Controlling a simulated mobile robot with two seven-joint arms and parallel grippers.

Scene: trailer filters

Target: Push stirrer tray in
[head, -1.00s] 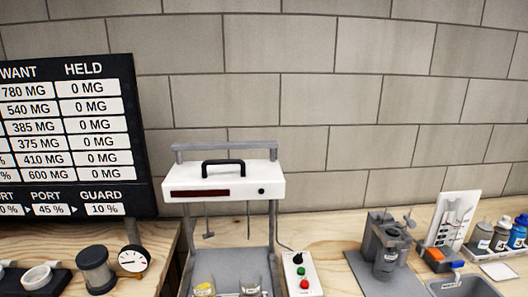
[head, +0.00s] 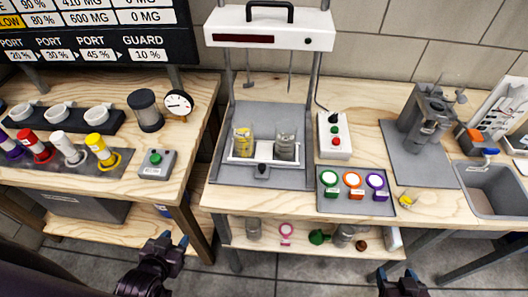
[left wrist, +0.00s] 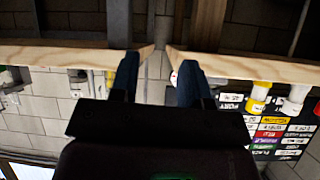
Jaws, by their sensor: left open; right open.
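The stirrer tray (head: 258,161) is a white-edged tray at the front of the stirrer's grey base (head: 290,112). It holds a yellow-labelled jar (head: 243,142) and a grey-labelled jar (head: 285,147), and a dark knob (head: 262,169) sits at its front. The stirrer head (head: 270,32) is white with a black handle, and its stirring rods hang behind the jars. My left gripper (head: 168,243) is open and empty, low in front of the gap between the tables. In the left wrist view its fingers (left wrist: 160,78) are apart. My right gripper (head: 398,275) is open, below the table's front edge.
A control box (head: 334,136) with green and red buttons stands right of the stirrer. A tray of coloured lids (head: 355,190) lies before it. A grey sink (head: 490,185) is at right. The left table holds coloured bottles (head: 70,150) and a gauge (head: 179,103).

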